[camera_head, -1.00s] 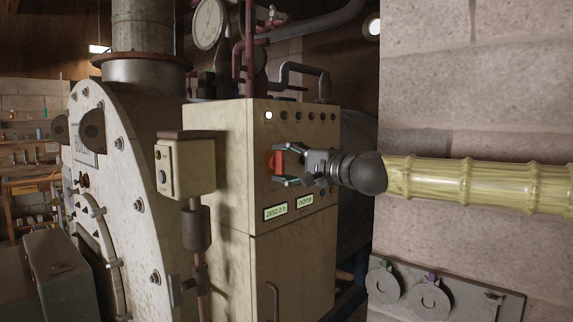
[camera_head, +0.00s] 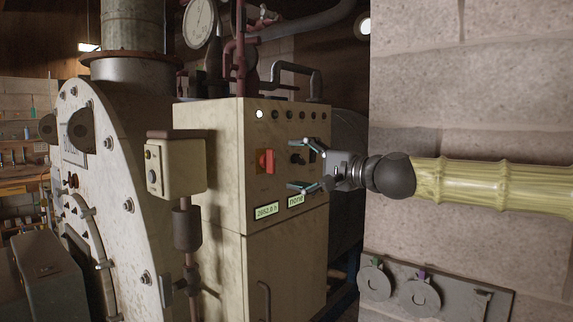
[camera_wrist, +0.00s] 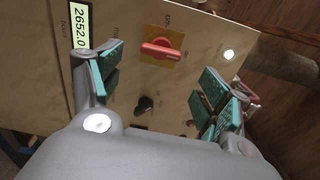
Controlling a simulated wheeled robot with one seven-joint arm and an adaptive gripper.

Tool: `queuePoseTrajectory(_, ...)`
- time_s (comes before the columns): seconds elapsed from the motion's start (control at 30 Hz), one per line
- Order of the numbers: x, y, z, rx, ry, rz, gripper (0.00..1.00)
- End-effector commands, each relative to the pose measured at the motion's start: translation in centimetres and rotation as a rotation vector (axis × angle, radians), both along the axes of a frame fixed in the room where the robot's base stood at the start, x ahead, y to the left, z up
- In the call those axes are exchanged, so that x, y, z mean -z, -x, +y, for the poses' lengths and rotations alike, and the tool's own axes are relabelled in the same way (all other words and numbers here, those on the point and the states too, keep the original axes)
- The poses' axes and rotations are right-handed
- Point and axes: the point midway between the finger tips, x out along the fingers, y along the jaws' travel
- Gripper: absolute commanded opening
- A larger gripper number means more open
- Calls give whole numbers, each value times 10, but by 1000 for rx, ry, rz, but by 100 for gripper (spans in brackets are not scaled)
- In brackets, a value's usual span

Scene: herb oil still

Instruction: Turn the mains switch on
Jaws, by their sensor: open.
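The mains switch (camera_head: 266,161) appears to be the red rotary handle on an orange plate, on the front of the cream cabinet (camera_head: 285,215). Its handle stands upright in the head view. It also shows in the wrist view (camera_wrist: 163,50), unobstructed, beyond the fingers. My gripper (camera_head: 304,166) is open and empty, to the right of the switch and apart from it. In the wrist view its teal-padded fingers (camera_wrist: 160,85) are wide apart, with a black knob (camera_wrist: 145,103) visible between them.
A white lamp (camera_head: 259,114) is lit in the cabinet's top row. Two small displays (camera_head: 266,210) sit below the switch. A cream box on a post (camera_head: 176,166) and the boiler stand left. A brick wall (camera_head: 470,80) and a plate with discs (camera_head: 421,297) are right.

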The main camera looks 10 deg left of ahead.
Motion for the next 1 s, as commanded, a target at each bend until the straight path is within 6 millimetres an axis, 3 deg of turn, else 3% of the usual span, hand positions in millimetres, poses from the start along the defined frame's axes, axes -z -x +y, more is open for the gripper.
queuePoseTrajectory(0.2,0,16,-28,0,0,0,77)
queuePoseTrajectory(0.4,0,24,-41,0,-1,1,77)
queuePoseTrajectory(0.83,1,26,-43,0,0,1,77)
queuePoseTrajectory(1.0,27,23,-35,1,29,21,77)
